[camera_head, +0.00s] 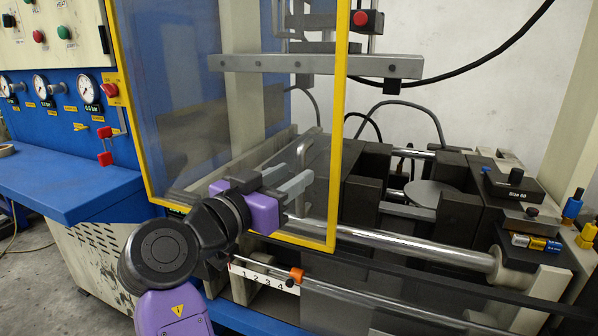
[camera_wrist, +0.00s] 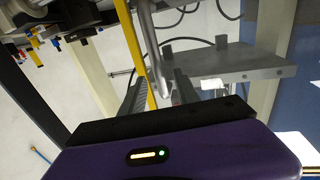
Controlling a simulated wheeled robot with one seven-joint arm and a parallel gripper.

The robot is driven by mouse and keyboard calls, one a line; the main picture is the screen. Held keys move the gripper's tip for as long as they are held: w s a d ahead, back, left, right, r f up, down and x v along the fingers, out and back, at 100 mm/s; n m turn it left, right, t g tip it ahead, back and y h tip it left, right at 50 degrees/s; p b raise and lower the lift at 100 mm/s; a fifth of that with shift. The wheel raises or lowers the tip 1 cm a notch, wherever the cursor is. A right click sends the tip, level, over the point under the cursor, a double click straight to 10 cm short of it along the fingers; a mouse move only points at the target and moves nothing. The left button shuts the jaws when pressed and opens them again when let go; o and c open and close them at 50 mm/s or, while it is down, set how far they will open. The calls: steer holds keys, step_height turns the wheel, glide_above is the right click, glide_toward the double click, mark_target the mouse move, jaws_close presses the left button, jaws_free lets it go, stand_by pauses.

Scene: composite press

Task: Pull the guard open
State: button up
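The guard is a clear panel in a yellow frame (camera_head: 341,120) at the front of the press. In the wrist view its yellow frame (camera_wrist: 134,55) runs beside a grey bar handle (camera_wrist: 147,45). My gripper (camera_head: 298,173) is at the panel's lower right part, inside the yellow frame's right edge in the head view. Its two grey fingers are apart. In the wrist view the handle's lower end shows between the fingertips (camera_wrist: 160,82). I cannot tell whether either finger touches it.
A blue bench with a control panel and gauges (camera_head: 40,87) stands at the left. Right of the guard are chrome rods (camera_head: 420,247) and dark blocks (camera_head: 365,190). A numbered scale with an orange pointer (camera_head: 296,275) lies below the guard.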

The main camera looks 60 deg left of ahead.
steer(key=v, duration=0.4)
steer(key=shift+s, duration=0.1)
stand_by(0.5)
